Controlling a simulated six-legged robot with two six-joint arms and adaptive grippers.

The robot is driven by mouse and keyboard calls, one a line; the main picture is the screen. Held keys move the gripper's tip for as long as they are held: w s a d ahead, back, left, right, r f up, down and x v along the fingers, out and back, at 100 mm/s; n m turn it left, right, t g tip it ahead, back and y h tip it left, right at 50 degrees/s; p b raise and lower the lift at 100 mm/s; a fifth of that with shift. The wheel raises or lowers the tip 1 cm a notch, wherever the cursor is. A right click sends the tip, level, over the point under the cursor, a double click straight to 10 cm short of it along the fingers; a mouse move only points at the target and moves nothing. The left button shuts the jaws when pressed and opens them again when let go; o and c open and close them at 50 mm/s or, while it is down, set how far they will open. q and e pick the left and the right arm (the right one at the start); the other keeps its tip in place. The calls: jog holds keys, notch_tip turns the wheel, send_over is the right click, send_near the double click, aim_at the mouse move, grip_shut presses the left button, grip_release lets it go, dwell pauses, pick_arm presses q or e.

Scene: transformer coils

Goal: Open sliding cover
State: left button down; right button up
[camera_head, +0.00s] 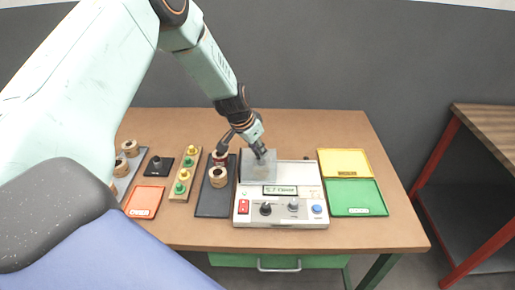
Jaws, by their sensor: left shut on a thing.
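The sliding cover (252,169) is a translucent grey plate at the left part of the top of a white and grey tester box (300,172). My left gripper (261,155) reaches down from the upper left and is shut on the cover, at its upper middle. The fingertips are small and partly merge with the cover. The box has a lit green display, a red switch, dark and grey knobs and a blue button on its front. My right gripper is not in view.
A dark tray (213,205) with copper coils is left of the box. A board with green and yellow posts (184,176) and an orange tray (144,202) lie farther left. Yellow (344,162) and green (355,198) trays lie right. A grey wall stands behind.

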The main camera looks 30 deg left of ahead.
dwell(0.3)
pick_arm(q)
jog(key=w+d+b, duration=0.4)
jog(key=w+d, duration=0.2)
jog(key=d, duration=0.4)
jog(key=shift+w+d, duration=0.3)
jog(key=c, duration=1.3)
grip_release()
jog(key=shift+d, duration=0.1)
jog(key=shift+o, duration=0.8)
jog(key=v, duration=1.2)
jog(key=shift+s+f, duration=0.1)
